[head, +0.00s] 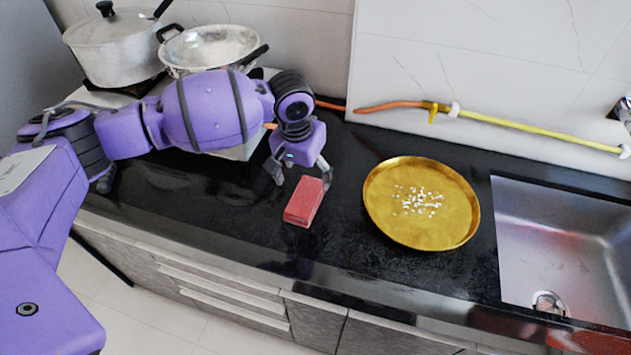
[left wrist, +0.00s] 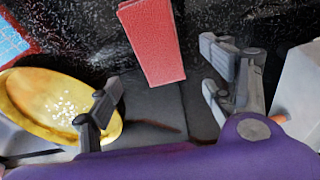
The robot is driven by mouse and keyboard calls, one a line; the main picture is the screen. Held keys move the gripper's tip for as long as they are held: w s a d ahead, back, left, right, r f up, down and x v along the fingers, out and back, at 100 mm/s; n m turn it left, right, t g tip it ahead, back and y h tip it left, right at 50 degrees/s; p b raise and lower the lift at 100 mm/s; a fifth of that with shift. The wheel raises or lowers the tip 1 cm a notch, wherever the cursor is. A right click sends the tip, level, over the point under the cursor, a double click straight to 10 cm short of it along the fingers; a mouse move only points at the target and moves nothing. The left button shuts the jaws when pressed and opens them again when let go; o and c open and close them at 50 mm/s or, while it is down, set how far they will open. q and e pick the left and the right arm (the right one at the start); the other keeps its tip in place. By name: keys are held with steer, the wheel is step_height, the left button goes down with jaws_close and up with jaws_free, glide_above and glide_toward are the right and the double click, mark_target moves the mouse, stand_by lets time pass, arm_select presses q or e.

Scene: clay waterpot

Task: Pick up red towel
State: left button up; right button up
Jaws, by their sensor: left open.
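The red towel (head: 304,202) is a folded, block-like red piece lying on the black counter near its front edge. My left gripper (head: 304,178) is open just above and behind the towel in the head view, with its fingers apart at the towel's far end. In the left wrist view the towel (left wrist: 152,42) lies ahead, in line with the space between the two open fingers (left wrist: 165,95). No clear grip or contact shows. My right gripper is not in view.
A golden plate (head: 385,225) with white bits stands right of the towel, then a metal sink (head: 560,235). Pots (head: 110,50) stand on the stove at the back left. A yellow hose (head: 530,128) runs along the wall. The counter (head: 240,215) left of the towel is clear.

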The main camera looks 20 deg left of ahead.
mark_target(305, 196)
arm_select(q)
steer(key=shift+s+a+f, duration=0.2)
steer(key=shift+s+f, duration=0.05)
steer(key=shift+s+d+f+n, duration=0.15)
steer(key=shift+s+f+n, duration=0.05)
steer(key=shift+f+n, duration=0.1)
steer(key=f, duration=0.6)
steer(key=shift+w+d+f, duration=0.1)
steer(key=shift+d+f, duration=0.1)
steer(key=shift+f, duration=0.05)
steer(key=c, duration=1.3)
